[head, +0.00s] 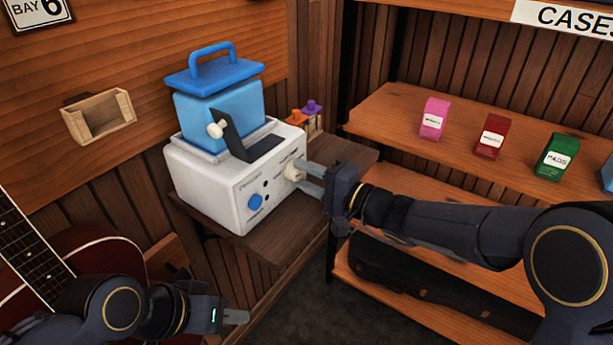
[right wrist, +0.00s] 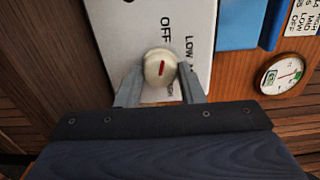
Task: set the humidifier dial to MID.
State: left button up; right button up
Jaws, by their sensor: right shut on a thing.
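The humidifier (head: 215,185) is a white box with a blue tank (head: 222,105), standing on a small wooden shelf. Its cream dial (head: 292,171) is on the front panel, and it also shows in the right wrist view (right wrist: 157,68). My right gripper (head: 302,177) is shut on the dial, with one finger on each side. The dial's red mark stands nearly upright in the right wrist view. OFF and LOW labels show beside the dial; the other labels are partly hidden by it and the fingers. My left gripper (head: 228,316) is low at the left, away from the humidifier.
A blue button (head: 255,202) is on the front panel left of the dial. A round gauge (right wrist: 284,75) shows in the right wrist view. A guitar (head: 60,255) stands near my left arm. Shelves with small boxes (head: 491,137) are at the right.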

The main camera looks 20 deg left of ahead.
jog(key=shift+f+m+b, duration=0.1)
jog(key=shift+m+b, duration=0.55)
jog(key=shift+m, duration=0.35)
jog(key=shift+m+b, duration=0.4)
jog(key=shift+m, duration=0.5)
jog(key=m, duration=0.2)
jog(key=shift+m+b, duration=0.3)
jog(key=m, duration=0.2)
jog(key=shift+m, duration=0.4)
jog(key=m+p, duration=0.1)
jog(key=m, duration=0.3)
jog(key=shift+m, duration=0.3)
jog(key=m+p, duration=0.1)
jog(key=m, duration=0.2)
jog(key=shift+r, duration=0.2)
jog(key=shift+f+m+p, duration=0.1)
jog(key=shift+m+p, duration=0.7)
jog(key=shift+m, duration=0.5)
